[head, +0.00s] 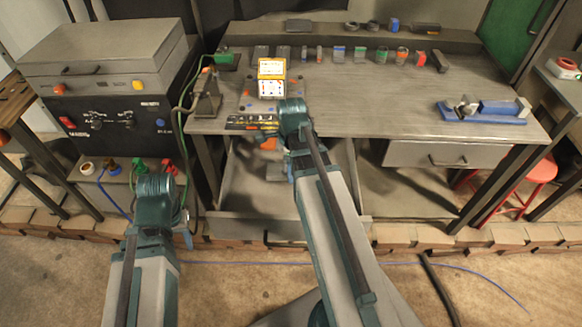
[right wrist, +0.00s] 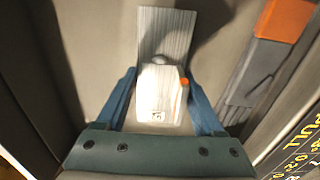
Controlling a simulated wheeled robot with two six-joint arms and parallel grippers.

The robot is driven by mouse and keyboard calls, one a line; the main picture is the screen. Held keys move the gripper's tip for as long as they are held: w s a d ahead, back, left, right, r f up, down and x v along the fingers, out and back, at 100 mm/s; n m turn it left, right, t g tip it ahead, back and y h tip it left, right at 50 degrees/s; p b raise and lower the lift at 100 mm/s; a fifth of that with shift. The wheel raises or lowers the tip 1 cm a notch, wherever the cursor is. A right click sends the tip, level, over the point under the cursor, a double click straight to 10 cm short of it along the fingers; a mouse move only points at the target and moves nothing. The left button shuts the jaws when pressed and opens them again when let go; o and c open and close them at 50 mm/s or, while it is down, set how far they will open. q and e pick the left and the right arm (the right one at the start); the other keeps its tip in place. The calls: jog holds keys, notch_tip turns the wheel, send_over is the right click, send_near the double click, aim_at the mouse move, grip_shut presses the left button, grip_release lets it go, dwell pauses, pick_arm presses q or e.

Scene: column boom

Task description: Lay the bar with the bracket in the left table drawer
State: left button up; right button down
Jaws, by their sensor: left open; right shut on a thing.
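The left table drawer (head: 230,205) is pulled out below the left part of the workbench, with a grey floor. My right gripper (right wrist: 165,105) is over the drawer, its blue fingers shut on the bar with the bracket (right wrist: 160,97). This is a ribbed grey strip with a pale block and an orange dot. A grey end of it (head: 276,173) shows beside my right arm in the head view. I cannot tell whether the bar touches the drawer floor. My left gripper (head: 186,237) is open and empty, left of the drawer, mostly hidden by its wrist.
An orange-and-grey thing (right wrist: 284,20) lies near the drawer's back. The workbench (head: 400,90) above carries a black lettered strip (head: 250,122), small parts at the back and a blue vise (head: 485,110). The right drawer (head: 450,155) is shut. A dark power unit (head: 115,120) stands left.

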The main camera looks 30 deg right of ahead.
jog(key=shift+f+b, duration=1)
jog(key=shift+f, duration=0.25)
grip_release()
jog(key=shift+r, duration=0.15)
notch_tip(320, 180, up, 14)
jog(key=p, duration=1.4)
jog(key=shift+f, duration=0.2)
